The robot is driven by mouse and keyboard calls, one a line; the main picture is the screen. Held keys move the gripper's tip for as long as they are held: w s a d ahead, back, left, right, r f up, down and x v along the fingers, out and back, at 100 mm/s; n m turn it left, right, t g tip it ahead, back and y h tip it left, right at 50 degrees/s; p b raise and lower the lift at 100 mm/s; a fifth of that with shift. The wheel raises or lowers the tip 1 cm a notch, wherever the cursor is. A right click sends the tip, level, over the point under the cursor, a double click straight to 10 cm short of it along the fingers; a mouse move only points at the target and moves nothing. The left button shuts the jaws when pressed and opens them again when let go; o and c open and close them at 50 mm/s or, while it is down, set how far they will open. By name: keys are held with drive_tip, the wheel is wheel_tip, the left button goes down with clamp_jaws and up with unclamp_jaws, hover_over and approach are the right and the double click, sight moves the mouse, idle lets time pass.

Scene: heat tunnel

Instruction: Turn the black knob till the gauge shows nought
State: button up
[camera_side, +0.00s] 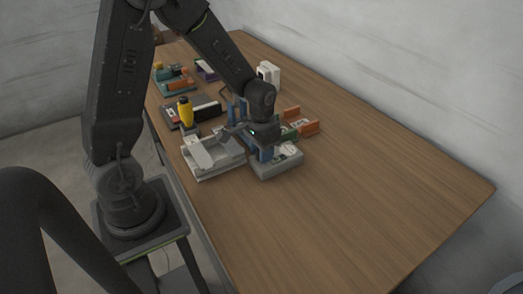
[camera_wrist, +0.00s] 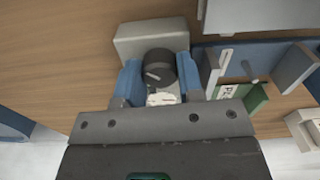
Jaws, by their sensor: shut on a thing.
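The black knob (camera_wrist: 160,66) sits on a light grey box (camera_wrist: 133,37), with a pale pointer line on its top. My gripper (camera_wrist: 157,72) has its two blue fingers on either side of the knob and is shut on it. A white gauge face (camera_wrist: 163,99) shows partly below the knob in the wrist view; its reading is too small to tell. In the side view the grey box (camera_side: 281,167) stands on the table under my gripper (camera_side: 265,154), and a white round face (camera_side: 289,149) shows beside the fingers. The knob is hidden there.
A grey tray (camera_side: 207,174) stands close to the left of the box. A yellow-topped thing (camera_side: 185,111), orange blocks (camera_side: 308,127) and a white device (camera_side: 268,73) stand farther back. The wooden table (camera_side: 385,190) is clear on the right and in front.

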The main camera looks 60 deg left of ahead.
drive_tip(key=shift+n, duration=2)
drive_tip(key=o, duration=0.9)
wheel_tip(320, 180, up, 14)
drive_tip(key=shift+f, duration=0.1)
drive_tip(key=s+d+r+m+t, duration=0.1)
drive_tip(key=s+d+r+t, duration=0.1)
drive_tip(key=s, duration=0.2)
drive_tip(key=s+d+r+m+t, duration=0.1)
drive_tip(key=s+d+r+m, duration=0.1)
drive_tip(key=s, duration=0.3)
drive_tip(key=s+d+r+m+t, duration=0.1)
drive_tip(key=s+d+r+t, duration=0.1)
drive_tip(key=s+d, duration=0.1)
drive_tip(key=shift+s+d+r+m+t, duration=0.15)
drive_tip(key=shift+s+d+m, duration=0.05)
drive_tip(key=shift+s, duration=0.25)
drive_tip(key=shift+s+d+r+m+t, duration=0.15)
drive_tip(key=shift+s+m, duration=0.05)
drive_tip(key=shift+s, duration=0.2)
